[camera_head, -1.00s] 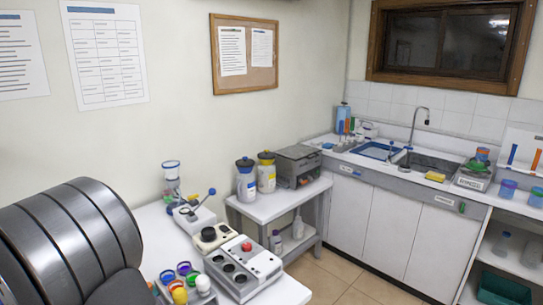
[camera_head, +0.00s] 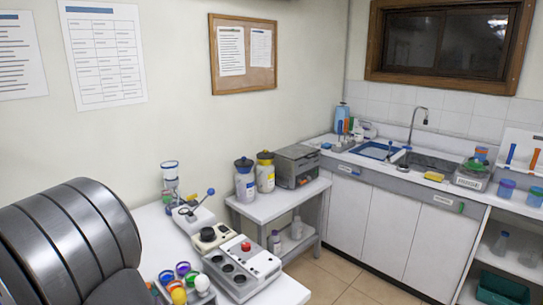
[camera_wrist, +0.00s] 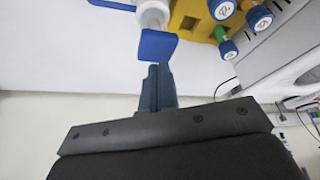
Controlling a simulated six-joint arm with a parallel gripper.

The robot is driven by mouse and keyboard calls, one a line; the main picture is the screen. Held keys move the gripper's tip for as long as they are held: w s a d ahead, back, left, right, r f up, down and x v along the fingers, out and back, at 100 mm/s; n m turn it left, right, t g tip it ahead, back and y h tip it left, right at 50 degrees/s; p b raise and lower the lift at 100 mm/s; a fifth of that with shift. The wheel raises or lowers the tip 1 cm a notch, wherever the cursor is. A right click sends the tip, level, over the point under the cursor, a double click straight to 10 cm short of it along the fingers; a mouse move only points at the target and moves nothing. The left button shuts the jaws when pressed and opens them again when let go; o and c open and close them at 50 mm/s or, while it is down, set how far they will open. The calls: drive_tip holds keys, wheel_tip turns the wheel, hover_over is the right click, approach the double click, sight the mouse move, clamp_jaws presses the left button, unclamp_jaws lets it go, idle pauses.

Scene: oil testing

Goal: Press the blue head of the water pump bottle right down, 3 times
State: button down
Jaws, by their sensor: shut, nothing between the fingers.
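I cannot make out the pump bottle or my gripper in the head view.
A yellow rack (camera_wrist: 186,18) with several blue-capped items stands close beside the pump. A pale device (camera_wrist: 275,62) is to the right. In the head view, a grey block with dark wells (camera_head: 230,270) and coloured cups crowd the front table. A side table (camera_head: 282,205) holds two capped jars.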

drive_tip(key=shift+f, duration=1.95)
drive_tip(key=shift+r, duration=1.95)
drive_tip(key=shift+f, duration=1.95)
drive_tip(key=shift+r, duration=1.95)
